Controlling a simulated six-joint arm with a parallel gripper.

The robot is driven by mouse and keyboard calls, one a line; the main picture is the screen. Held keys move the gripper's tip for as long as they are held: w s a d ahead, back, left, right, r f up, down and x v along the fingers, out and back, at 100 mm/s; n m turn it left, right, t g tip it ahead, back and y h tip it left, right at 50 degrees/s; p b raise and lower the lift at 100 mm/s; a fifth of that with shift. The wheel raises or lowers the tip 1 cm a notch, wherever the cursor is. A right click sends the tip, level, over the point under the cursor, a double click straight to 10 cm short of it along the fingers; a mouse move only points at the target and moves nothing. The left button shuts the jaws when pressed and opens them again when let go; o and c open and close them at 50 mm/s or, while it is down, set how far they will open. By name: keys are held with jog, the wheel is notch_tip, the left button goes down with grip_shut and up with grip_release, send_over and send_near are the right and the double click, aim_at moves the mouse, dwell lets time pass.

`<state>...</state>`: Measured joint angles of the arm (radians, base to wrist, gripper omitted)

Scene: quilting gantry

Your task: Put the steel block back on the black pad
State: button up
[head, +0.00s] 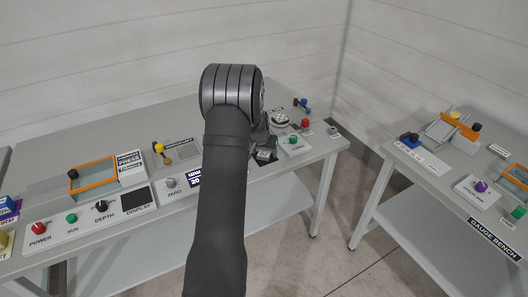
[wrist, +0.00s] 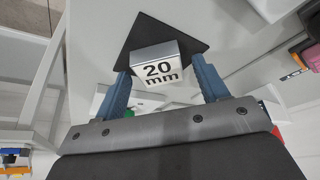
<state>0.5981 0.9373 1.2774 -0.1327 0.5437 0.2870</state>
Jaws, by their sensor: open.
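The steel block (wrist: 158,51), marked "20 mm", shows in the wrist view with a bright top and a labelled front face. The black pad (wrist: 148,27) shows behind and around the block's far side. The block appears to be on the pad, but its underside is hidden, so I cannot tell how fully it rests there. My gripper (wrist: 161,70) is open, with one blue finger on each side of the block and no clear grip on it. In the head view my arm hides most of this area; the gripper (head: 262,140) shows only partly.
The grey bench carries a green button (head: 293,140), a red button (head: 306,123) and a round dial (head: 281,119) just right of my gripper. An orange-framed panel (head: 92,175) stands at the left. A separate gauge bench (head: 440,178) stands at the right across a floor gap.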

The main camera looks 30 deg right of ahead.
aim_at(264, 154)
jog(key=v, duration=1.2)
jog(key=shift+r, duration=0.1)
jog(key=x, duration=1.2)
jog(key=shift+r, duration=1.45)
jog(key=shift+f, duration=0.1)
